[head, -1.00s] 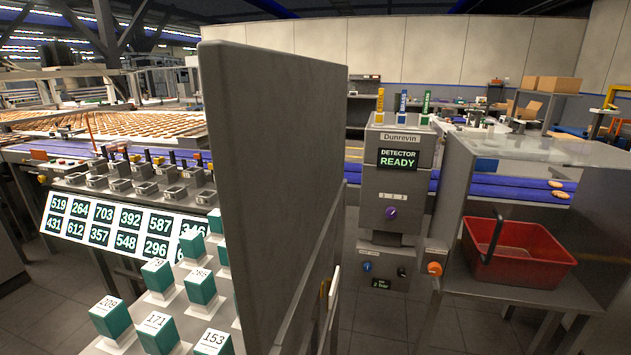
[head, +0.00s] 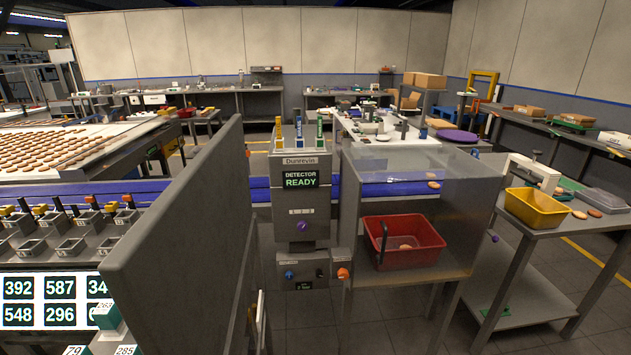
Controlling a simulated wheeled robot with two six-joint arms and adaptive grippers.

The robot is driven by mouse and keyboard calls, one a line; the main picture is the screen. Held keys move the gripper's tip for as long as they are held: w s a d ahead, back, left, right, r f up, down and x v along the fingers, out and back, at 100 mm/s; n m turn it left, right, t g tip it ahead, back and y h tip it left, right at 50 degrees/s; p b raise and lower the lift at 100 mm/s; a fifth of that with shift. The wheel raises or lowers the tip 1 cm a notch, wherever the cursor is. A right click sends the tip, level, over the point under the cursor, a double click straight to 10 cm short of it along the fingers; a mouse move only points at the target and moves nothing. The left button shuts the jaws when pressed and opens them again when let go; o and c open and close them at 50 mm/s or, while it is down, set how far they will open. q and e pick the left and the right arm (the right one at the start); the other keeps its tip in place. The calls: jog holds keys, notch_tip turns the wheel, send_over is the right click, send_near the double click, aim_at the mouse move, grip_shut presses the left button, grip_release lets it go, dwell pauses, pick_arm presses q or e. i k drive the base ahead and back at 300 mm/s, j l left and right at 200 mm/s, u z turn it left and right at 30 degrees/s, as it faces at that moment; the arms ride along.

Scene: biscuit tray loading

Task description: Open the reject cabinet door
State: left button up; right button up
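The reject cabinet (head: 353,195) stands right of centre in the head view, a grey frame with clear panels. A red crate (head: 425,256) stands inside it, with a biscuit (head: 405,247) in it. A dark upright handle (head: 383,243) shows at the cabinet's front, before the crate's left side. The door panel around it looks clear, and its edges are hard to make out; it appears closed. Neither of my grippers is in view, so nothing shows at the handle.
A tall grey panel (head: 175,240) stands close in front, left of centre. A detector unit (head: 300,205) reading READY stands left of the cabinet. A yellow bin (head: 537,207) sits on a table to the right. Clear floor shows before the cabinet.

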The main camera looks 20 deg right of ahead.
aim_at(380, 259)
jog(key=z, duration=1.4)
